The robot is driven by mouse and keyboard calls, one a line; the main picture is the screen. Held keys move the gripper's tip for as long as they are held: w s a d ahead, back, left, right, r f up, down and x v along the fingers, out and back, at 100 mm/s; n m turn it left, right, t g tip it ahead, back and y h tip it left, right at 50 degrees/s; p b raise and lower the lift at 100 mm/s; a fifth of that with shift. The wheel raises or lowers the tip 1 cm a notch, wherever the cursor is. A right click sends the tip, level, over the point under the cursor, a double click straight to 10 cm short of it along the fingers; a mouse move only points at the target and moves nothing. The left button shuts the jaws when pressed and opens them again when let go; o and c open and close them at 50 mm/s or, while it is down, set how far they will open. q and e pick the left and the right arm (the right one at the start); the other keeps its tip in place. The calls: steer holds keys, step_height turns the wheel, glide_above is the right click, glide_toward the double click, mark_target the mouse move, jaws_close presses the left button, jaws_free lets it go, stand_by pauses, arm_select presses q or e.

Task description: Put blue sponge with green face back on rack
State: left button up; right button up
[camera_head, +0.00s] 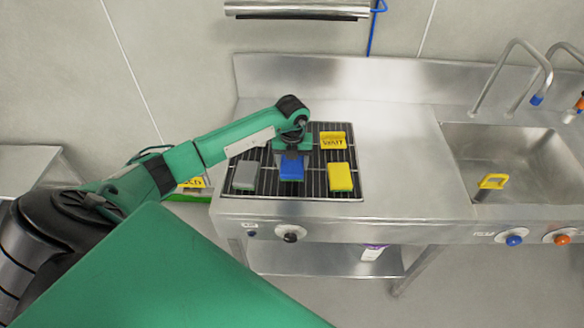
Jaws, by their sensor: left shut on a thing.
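The blue sponge (291,168) is at the middle of the dark wire rack (313,184), with its blue side showing. No green face can be made out from here. My left gripper (291,154) is directly over the sponge and shut on it. The gripper hides the sponge's upper part, and I cannot tell whether the sponge touches the rack bars. My right gripper is not in view.
On the rack are a grey sponge (245,175) to the left, a yellow sponge (340,177) to the right and a yellow lettered block (333,140) behind. The steel counter (400,165) right of the rack is bare. Further right is a sink (515,155) holding a yellow-handled tool (492,183).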

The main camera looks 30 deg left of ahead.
mark_target(292, 172)
arm_select(q)
step_height(292, 172, down, 5)
steer(key=shift+r+p, duration=0.2)
steer(key=shift+p, duration=0.45)
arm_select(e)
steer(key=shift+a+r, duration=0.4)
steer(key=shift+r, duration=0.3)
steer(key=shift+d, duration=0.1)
arm_select(q)
steer(key=shift+f, duration=0.2)
steer(key=o, duration=0.9)
steer(key=shift+r, duration=0.1)
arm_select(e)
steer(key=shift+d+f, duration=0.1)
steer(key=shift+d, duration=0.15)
